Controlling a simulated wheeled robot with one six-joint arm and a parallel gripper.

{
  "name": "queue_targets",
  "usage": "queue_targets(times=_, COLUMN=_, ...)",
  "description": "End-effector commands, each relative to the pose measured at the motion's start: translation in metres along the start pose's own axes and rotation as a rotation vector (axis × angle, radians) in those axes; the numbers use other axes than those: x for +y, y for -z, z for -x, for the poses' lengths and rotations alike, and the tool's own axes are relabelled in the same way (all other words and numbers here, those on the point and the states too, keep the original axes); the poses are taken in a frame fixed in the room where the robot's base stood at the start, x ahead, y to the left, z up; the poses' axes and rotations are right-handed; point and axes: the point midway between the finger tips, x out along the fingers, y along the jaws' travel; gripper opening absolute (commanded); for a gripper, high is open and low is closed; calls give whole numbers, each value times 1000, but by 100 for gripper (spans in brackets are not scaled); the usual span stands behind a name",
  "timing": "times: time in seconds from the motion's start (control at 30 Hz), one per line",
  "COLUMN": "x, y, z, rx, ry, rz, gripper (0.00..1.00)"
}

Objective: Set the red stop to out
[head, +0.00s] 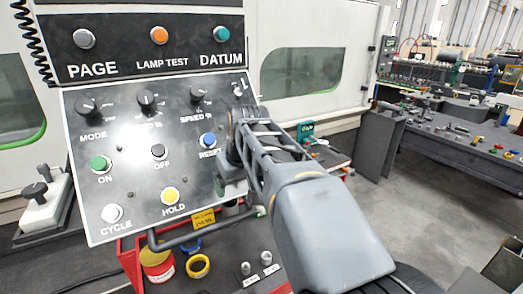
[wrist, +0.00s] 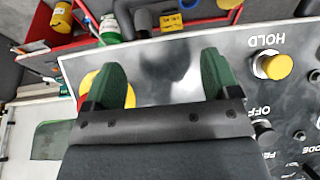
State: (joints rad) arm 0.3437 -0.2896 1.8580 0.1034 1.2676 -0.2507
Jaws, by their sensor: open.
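The red stop is hidden behind my arm in the head view. In the wrist view a red and yellow piece, which looks like the stop (wrist: 87,84), shows at the left, mostly covered by one green finger. My gripper (wrist: 164,78) is open, its two green fingers apart over bare grey panel, with nothing between them. The stop lies beside and under the left finger, not between the fingers. I cannot tell whether they touch. In the head view my gripper (head: 234,170) is at the panel's lower right, its tips largely hidden by my arm.
The control panel (head: 135,200) carries the yellow HOLD button (head: 170,195), white CYCLE button (head: 112,213), green ON button (head: 100,163), black OFF button (head: 158,151) and blue RESET button (head: 208,140). Knobs line its upper part. A dark rail (head: 195,233) and red cart (head: 130,250) are below.

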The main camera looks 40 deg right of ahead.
Motion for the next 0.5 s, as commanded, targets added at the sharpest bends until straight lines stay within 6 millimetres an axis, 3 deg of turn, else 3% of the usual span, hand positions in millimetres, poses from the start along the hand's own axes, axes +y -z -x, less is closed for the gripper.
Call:
queue_targets(times=0.1, x=37, y=27, z=46, rx=25, ry=-10, rz=-24, gripper=82)
queue_targets(times=0.2, x=62, y=39, z=78, rx=43, ry=-17, rz=-29, gripper=82)
queue_targets(times=0.33, x=84, y=46, z=108, rx=60, ry=-26, rz=-27, gripper=82)
queue_targets(times=0.5, x=98, y=48, z=126, rx=69, ry=-33, rz=-23, gripper=82)
